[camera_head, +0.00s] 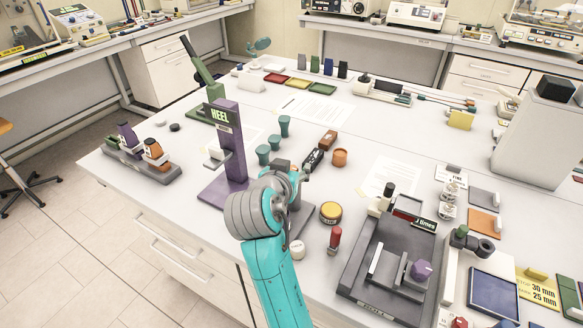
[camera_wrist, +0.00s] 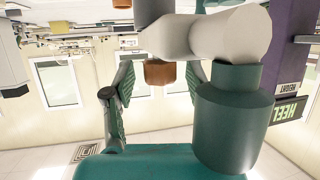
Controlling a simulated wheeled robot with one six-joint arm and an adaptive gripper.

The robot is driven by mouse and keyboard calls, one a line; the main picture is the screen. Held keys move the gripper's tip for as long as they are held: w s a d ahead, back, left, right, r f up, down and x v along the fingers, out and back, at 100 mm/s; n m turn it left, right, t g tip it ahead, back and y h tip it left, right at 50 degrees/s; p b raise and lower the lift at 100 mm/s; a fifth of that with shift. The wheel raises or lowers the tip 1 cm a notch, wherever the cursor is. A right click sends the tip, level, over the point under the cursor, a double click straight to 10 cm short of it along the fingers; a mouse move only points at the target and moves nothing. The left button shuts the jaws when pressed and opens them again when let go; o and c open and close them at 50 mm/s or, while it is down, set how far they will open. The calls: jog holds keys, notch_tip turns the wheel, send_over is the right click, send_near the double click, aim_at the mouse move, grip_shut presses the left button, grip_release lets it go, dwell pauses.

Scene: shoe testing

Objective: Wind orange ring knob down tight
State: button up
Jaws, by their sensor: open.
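The orange-brown ring knob (camera_wrist: 160,72) shows in the wrist view, which is upside down. It lies between the two green-padded fingers of my gripper (camera_wrist: 158,84), with a visible gap on each side. The fingers are open and do not appear to touch it. A grey post (camera_wrist: 150,12) and a pale rounded piece (camera_wrist: 228,36) lie close to the knob. In the head view, my gripper (camera_head: 290,178) is beside the purple heel height stand (camera_head: 228,140). My arm hides most of what is there, and I cannot make out the knob.
A large grey-green cylinder (camera_wrist: 235,122) is close by in the wrist view. Green cups (camera_head: 275,142), an orange jar (camera_head: 340,157), a yellow-lidded tin (camera_head: 331,211) and a red-topped bottle (camera_head: 335,238) stand near my gripper. A dark grey fixture (camera_head: 372,298) occupies the front right.

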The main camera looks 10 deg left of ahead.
jog(key=v, duration=1.1)
jog(key=shift+s, duration=0.35)
jog(key=shift+s+a+r, duration=0.1)
